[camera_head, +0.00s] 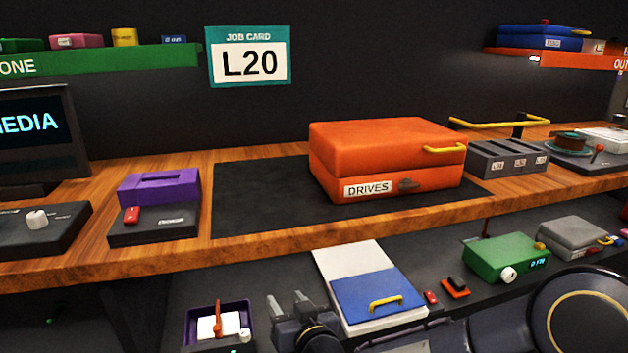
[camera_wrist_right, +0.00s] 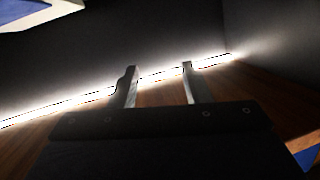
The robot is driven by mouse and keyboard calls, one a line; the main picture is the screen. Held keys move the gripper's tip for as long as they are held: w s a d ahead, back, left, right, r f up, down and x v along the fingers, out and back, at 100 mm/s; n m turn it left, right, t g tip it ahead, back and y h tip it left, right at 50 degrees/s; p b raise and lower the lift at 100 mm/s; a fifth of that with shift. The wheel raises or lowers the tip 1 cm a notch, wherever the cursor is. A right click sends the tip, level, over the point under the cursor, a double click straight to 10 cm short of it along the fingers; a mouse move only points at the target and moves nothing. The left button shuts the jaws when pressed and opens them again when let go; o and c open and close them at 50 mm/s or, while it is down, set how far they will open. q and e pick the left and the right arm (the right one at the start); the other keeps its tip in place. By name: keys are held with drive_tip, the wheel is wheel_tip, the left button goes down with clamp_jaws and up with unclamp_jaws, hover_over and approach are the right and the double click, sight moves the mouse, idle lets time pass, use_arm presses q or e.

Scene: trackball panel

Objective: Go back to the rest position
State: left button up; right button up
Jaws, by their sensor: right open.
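My right gripper (camera_head: 293,308) shows at the bottom centre of the head view, its arm coming in from the lower right. It is beside the left edge of a white and blue box with a yellow handle (camera_head: 378,299). In the right wrist view its two fingers (camera_wrist_right: 158,85) stand apart with nothing between them. Past the fingers are a dark wall and a strip of brown wooden surface with a bright line. My left gripper does not show in the head view.
An orange DRIVES case (camera_head: 385,160) sits on a dark mat (camera_head: 258,200) on the wooden bench (camera_head: 330,219). A purple-topped device (camera_head: 158,189) stands left. A purple tray (camera_head: 219,322) is left of my right gripper. A green box (camera_head: 506,256) lies below the bench at right.

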drive_tip(key=s+d+r+m+g+h, duration=0.15)
drive_tip(key=s+d, duration=0.25)
drive_tip(key=d, duration=0.4)
drive_tip(key=s+d+r+g, duration=0.1)
drive_tip(key=s+d+g, duration=0.25)
drive_tip(key=d, duration=0.45)
drive_tip(key=s+d+f+m+g+h, duration=0.1)
drive_tip(key=s+d+f, duration=0.15)
drive_tip(key=s, duration=0.35)
drive_tip(key=s+d+f+m+g, duration=0.1)
drive_tip(key=s+d, duration=0.3)
drive_tip(key=s, duration=0.3)
drive_tip(key=s+d+f+m+g+h, duration=0.1)
drive_tip(key=s+d+m+g, duration=0.1)
drive_tip(key=s+d, duration=0.3)
wheel_tip(320, 180, up, 28)
drive_tip(key=s+a+p, duration=0.1)
drive_tip(key=p, duration=2.8)
drive_tip(key=shift+s+a+r, duration=0.2)
drive_tip(key=shift+s+a, duration=0.1)
drive_tip(key=shift+n, duration=0.25)
